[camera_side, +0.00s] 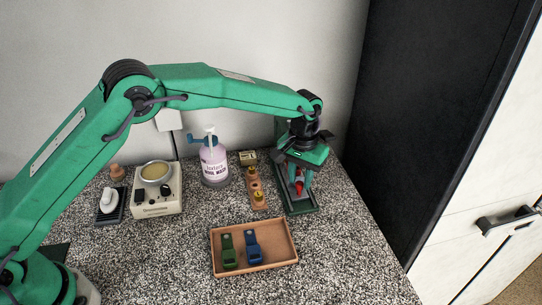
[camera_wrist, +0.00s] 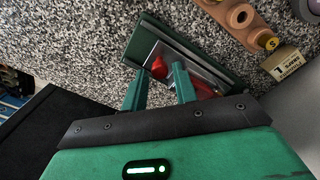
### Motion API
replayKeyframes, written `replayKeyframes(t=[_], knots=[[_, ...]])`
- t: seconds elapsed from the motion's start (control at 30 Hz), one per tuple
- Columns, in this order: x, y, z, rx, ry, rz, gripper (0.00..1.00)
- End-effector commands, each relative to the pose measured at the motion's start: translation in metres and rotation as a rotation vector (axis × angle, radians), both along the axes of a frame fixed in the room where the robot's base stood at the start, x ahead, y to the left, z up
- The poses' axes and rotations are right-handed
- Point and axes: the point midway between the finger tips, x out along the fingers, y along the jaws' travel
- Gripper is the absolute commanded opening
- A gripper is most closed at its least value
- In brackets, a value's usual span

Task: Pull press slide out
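The press has a dark green base that shows in the side view (camera_side: 302,208) and in the wrist view (camera_wrist: 150,40). A grey metal slide plate (camera_wrist: 183,62) lies on the base and carries a red knob (camera_wrist: 159,69). Another red part (camera_wrist: 204,90) is partly hidden behind a finger. My gripper (camera_side: 299,181) points down over the press in the side view. In the wrist view my gripper (camera_wrist: 160,75) has its two green fingers apart, with the red knob seen between their tips and gaps on both sides. I cannot tell the exact height of the fingertips over the slide.
A wooden holder with brass pieces (camera_side: 257,187) stands close left of the press. A tray (camera_side: 284,262) with green and blue clips lies in front. A dark cabinet is at right.

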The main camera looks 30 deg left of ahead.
Motion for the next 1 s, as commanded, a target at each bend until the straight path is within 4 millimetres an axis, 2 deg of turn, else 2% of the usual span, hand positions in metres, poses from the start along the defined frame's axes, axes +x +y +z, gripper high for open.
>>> replayKeyframes(t=[0.2, 0.43, 0.47, 0.6, 0.83, 1.0], knots=[[0.0, 0.0, -0.01, 0.0, -0.001, 0.0, 0.29], [0.0, 0.0, -0.01, -0.001, -0.001, 0.0, 0.29], [0.0, 0.0, -0.01, -0.001, -0.001, 0.0, 0.27], [0.0, 0.0, -0.01, -0.001, -0.001, 0.0, 0.0], [-0.002, -0.002, -0.01, 0.0, -0.001, -0.001, 0.0], [-0.017, -0.018, -0.01, 0.0, 0.0, -0.004, 0.0]])
